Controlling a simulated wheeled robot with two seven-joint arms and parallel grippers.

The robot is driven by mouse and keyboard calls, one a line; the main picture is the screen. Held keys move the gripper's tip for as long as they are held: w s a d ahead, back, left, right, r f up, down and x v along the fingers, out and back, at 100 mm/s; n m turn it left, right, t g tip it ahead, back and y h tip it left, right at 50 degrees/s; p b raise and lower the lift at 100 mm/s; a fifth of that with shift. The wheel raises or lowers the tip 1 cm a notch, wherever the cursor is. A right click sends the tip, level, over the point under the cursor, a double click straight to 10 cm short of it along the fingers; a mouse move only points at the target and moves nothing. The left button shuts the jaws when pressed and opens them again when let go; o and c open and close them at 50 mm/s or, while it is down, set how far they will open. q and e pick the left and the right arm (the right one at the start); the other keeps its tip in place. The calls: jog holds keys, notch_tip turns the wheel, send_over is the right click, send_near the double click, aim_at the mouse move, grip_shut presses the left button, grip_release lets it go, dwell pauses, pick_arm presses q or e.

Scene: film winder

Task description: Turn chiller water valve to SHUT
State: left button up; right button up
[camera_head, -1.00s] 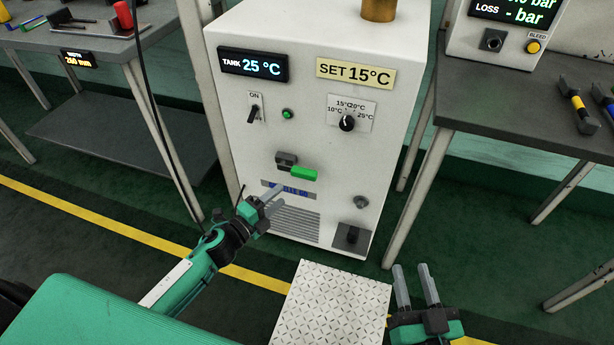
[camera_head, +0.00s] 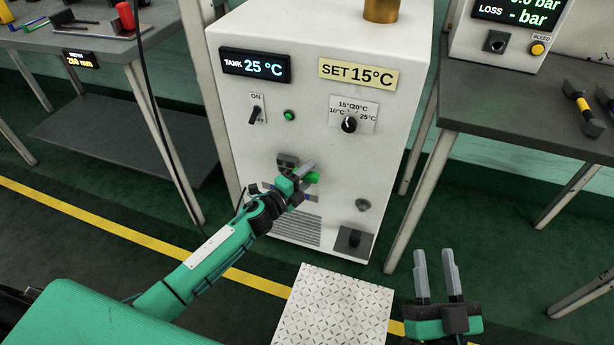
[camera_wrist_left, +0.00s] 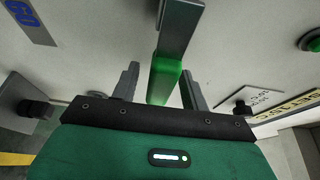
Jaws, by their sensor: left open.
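The chiller (camera_head: 232,150) is a white cabinet with a tank display of 25 °C. Its water valve has a green lever handle (camera_head: 313,178) on a dark grey body (camera_head: 287,160), low on the front panel. My left gripper (camera_head: 307,170) is at the valve and partly hides the lever. In the left wrist view the green handle (camera_wrist_left: 165,80) stands between the two open fingers, with gaps visible on both sides. The label below the valve is mostly hidden by my gripper. My right gripper (camera_head: 437,275) is open and empty, away from the chiller at lower right.
A toggle switch (camera_head: 256,114), a green lamp (camera_head: 289,115) and a temperature knob (camera_head: 349,124) sit above the valve. A grey outlet block (camera_head: 352,242) is at lower right of the panel. A tread plate (camera_head: 332,310) lies in front. Tables stand on both sides.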

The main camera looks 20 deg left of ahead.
pick_arm(q)
grip_shut()
